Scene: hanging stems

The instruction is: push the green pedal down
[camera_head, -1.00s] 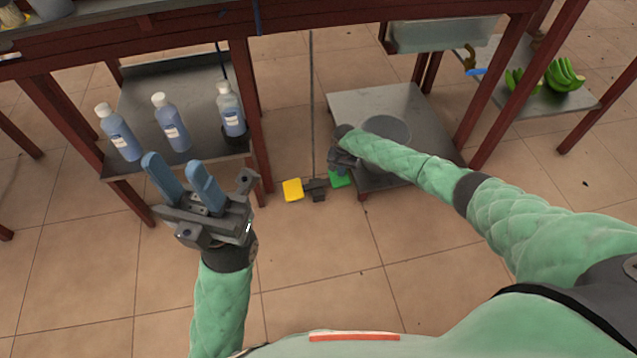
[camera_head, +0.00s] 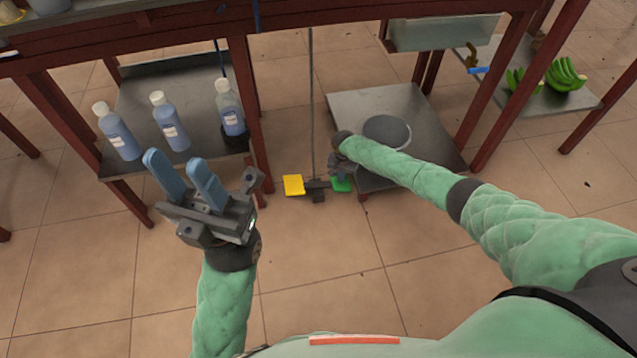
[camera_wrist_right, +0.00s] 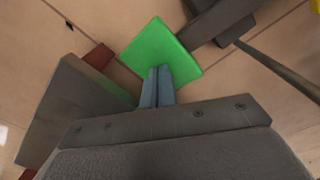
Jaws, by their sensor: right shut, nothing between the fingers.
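The green pedal (camera_head: 342,186) is low near the floor, beside the front corner of a low grey platform. It also shows in the right wrist view (camera_wrist_right: 158,48) as a flat green square. My right gripper (camera_wrist_right: 157,70) is shut and empty, with its blue fingertips over the near part of the green pedal and seemingly touching it. In the head view my right wrist hides part of the fingers. A yellow pedal (camera_head: 293,185) sits to the left on the same dark mechanism (camera_head: 317,188). My left gripper (camera_head: 174,163) is open and empty, raised in front of the bottle shelf.
The low platform (camera_head: 440,130) with a round grey disc (camera_head: 387,131) lies right of the pedals. A thin vertical rod (camera_head: 312,100) rises from the mechanism. Bottles (camera_head: 171,122) stand on a shelf at left; green bananas (camera_head: 565,75) lie at right. Tiled floor in front is clear.

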